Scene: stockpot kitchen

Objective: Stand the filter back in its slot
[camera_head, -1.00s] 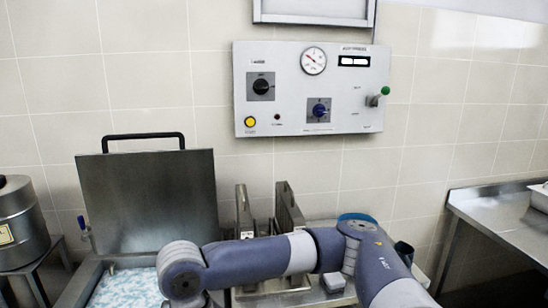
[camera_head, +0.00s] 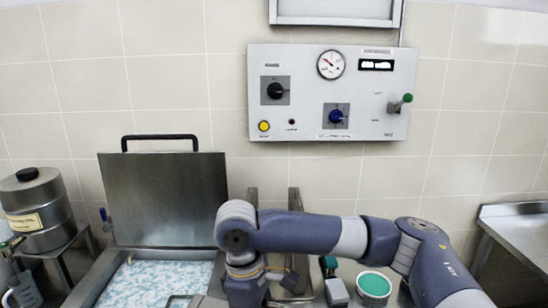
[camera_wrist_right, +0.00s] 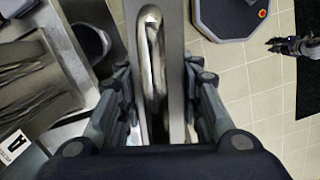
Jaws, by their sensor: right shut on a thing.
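My right gripper (camera_wrist_right: 158,78) is shut on a long grey metal piece with a rounded end, which I take as the filter (camera_wrist_right: 155,50), in the right wrist view. In the head view my right arm reaches across from the right, and its gripper end (camera_head: 250,288) points down at the bottom edge. The filter is hidden there. Two upright metal plates of a rack (camera_head: 294,198) stand behind my forearm; their slot is hidden by the arm. A small dark gripper, apparently my left gripper (camera_wrist_right: 287,46), hangs over the floor at the wrist view's right; its jaws are too small to judge.
A vat with blue-white contents (camera_head: 160,278) and a raised lid (camera_head: 165,198) lies left of my gripper. A metal canister (camera_head: 38,208) is far left; a steel counter (camera_head: 518,235) is right.

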